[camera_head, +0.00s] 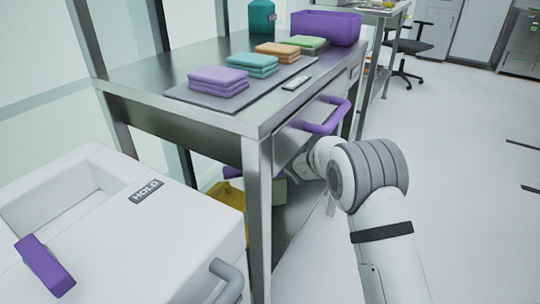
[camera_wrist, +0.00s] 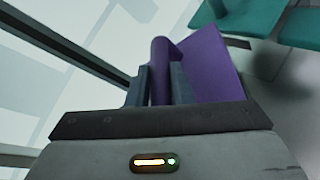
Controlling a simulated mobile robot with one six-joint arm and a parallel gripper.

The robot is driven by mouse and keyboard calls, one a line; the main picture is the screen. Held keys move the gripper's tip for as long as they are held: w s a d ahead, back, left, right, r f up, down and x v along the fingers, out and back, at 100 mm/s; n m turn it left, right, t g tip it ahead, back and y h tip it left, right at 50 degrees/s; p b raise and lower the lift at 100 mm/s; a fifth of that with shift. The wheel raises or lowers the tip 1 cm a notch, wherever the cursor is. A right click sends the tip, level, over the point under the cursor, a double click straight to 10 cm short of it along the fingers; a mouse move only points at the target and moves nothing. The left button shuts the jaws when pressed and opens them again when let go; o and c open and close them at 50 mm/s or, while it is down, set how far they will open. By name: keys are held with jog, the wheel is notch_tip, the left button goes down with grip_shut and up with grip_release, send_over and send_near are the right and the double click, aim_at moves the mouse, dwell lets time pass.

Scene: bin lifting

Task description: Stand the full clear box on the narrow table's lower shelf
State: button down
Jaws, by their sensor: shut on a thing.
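In the wrist view my gripper (camera_wrist: 160,88) is shut, with its dark fingers on both sides of a purple piece (camera_wrist: 208,65) that looks like a handle or rim. What that piece belongs to is out of view; I cannot make out a clear box or its contents in either view. In the head view my arm reaches in beneath the front of the metal table (camera_head: 190,120), under its purple drawer handle (camera_head: 322,128), and the gripper is hidden.
Under the table are a yellow container (camera_head: 228,195) and a purple thing (camera_head: 232,172). Folded cloths, a teal container (camera_head: 262,16) and a purple bin (camera_head: 325,28) stand on top. A white unit marked HOLD (camera_head: 145,191) is front left. The floor at right is clear.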

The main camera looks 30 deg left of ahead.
jog(key=shift+f+b, duration=0.9)
jog(key=shift+f, duration=0.65)
jog(key=c, duration=1.7)
grip_release()
jog(key=shift+d+f, duration=0.1)
jog(key=shift+f, duration=0.1)
jog(key=o, duration=0.4)
jog(key=shift+r, duration=0.1)
jog(key=p+v, duration=0.4)
jog(key=v, duration=0.8)
